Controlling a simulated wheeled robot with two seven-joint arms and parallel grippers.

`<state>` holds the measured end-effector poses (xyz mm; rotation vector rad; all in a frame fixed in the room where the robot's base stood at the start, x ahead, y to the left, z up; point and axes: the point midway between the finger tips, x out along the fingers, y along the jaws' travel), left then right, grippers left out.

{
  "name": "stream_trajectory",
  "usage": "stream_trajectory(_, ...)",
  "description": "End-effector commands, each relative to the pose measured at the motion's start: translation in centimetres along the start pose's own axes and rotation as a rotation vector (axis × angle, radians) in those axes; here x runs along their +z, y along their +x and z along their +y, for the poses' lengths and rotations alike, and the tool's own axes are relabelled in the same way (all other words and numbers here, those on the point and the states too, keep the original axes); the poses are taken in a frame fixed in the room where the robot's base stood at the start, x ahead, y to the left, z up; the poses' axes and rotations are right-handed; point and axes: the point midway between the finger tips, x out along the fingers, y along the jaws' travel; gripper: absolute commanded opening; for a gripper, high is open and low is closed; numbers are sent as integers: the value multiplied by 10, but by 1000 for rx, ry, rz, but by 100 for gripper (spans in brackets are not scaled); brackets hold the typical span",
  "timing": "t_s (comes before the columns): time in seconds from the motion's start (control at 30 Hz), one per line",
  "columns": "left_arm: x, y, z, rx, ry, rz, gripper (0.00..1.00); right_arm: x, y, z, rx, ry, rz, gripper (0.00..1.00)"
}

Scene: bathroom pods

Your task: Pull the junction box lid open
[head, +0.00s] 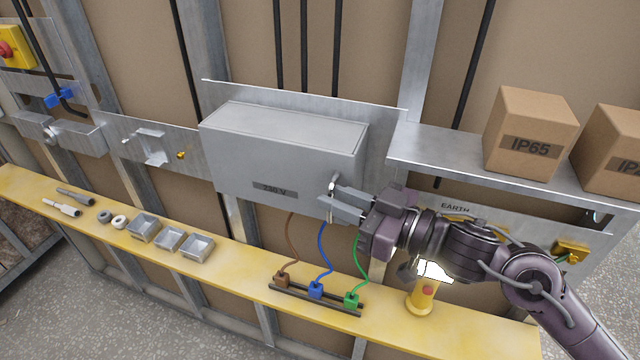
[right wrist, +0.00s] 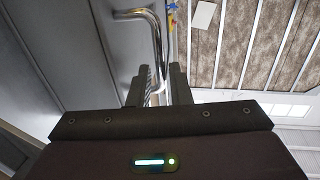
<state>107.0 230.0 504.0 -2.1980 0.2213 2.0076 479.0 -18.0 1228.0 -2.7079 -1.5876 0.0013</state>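The junction box (head: 270,150) is a grey metal box on the wall, marked "230 V", and its lid looks closed. A shiny bar handle (head: 332,183) stands upright at the right end of its front; the handle (right wrist: 157,45) also shows in the right wrist view. My right gripper (head: 336,202) is at the handle, its fingers on either side of the lower part of the bar, with a gap still showing between them. The fingers (right wrist: 160,82) partly hide the handle's lower end. Firm contact cannot be made out. My left gripper is not in view.
Below the box, brown, blue and green wires run to terminals (head: 316,290) on a yellow ledge (head: 240,283). Small grey boxes (head: 170,239) lie on the ledge at left. A carton marked IP65 (head: 530,135) stands on the shelf at right.

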Motion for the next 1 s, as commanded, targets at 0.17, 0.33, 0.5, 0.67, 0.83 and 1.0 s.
stream_trajectory(0.17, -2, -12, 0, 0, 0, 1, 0, -3, 25, 0, -1, 1, 2, 18)
stream_trajectory(0.33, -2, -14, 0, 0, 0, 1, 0, 0, 34, -1, 0, -2, -1, 18)
stream_trajectory(0.5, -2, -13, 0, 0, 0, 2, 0, 0, 35, 0, 1, -2, -2, 18)
stream_trajectory(0.67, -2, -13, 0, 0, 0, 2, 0, 0, 34, 0, 0, -2, -1, 6)
stream_trajectory(0.83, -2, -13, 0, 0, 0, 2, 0, 0, 34, 0, 1, -2, -1, 0)
stream_trajectory(1.0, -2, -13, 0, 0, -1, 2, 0, 0, 34, 0, 1, -2, -1, 0)
